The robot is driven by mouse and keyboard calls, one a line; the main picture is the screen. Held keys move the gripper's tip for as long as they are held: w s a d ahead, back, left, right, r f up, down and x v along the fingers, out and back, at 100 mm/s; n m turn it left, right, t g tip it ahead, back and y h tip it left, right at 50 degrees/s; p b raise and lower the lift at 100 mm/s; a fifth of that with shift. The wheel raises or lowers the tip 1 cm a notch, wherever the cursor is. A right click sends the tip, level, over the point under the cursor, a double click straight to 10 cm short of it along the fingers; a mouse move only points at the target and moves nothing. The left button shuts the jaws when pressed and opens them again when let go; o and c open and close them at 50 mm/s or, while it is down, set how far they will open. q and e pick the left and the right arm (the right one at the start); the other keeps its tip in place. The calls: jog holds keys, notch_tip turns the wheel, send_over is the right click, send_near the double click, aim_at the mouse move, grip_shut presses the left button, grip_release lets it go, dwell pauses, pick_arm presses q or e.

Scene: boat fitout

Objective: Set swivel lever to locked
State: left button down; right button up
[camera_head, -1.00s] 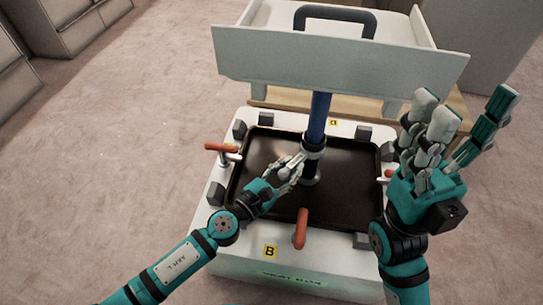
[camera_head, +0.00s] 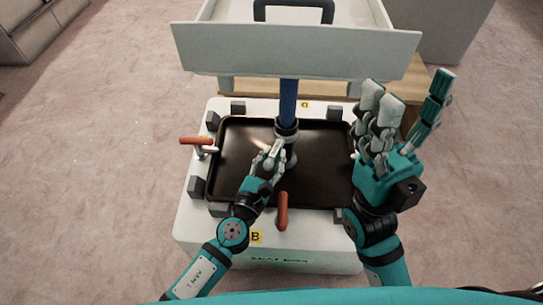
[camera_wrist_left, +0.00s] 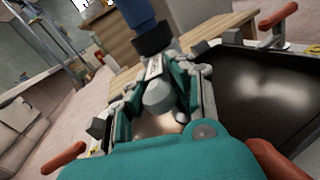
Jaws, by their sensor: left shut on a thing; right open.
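A blue post (camera_head: 287,100) with a dark collar (camera_head: 286,126) stands in the dark recessed tray of a white box. My left gripper (camera_head: 270,157) is at the foot of the post, just left of it. In the left wrist view its fingers (camera_wrist_left: 160,88) are shut around a grey round-ended piece (camera_wrist_left: 158,97) below the collar, which I take for the swivel lever. The fingers hide most of it, so its setting cannot be told. My right gripper (camera_head: 385,112) is open and empty, raised over the box's right side, fingers pointing up.
The white box (camera_head: 190,225) has dark corner blocks and orange-handled clamps at the left (camera_head: 196,141) and front (camera_head: 282,210). A white drawer-like unit (camera_head: 295,52) with a dark handle sits above the post. Open carpet lies to the left.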

pick_arm(q)
jog(key=c, duration=1.2)
grip_release()
jog(key=shift+d+f, duration=0.1)
jog(key=shift+o, duration=0.2)
jog(key=shift+s, duration=0.25)
jog(key=v, duration=1.1)
jog(key=shift+s, duration=0.25)
jog(key=shift+s+a, duration=0.1)
jog(key=shift+a, duration=0.15)
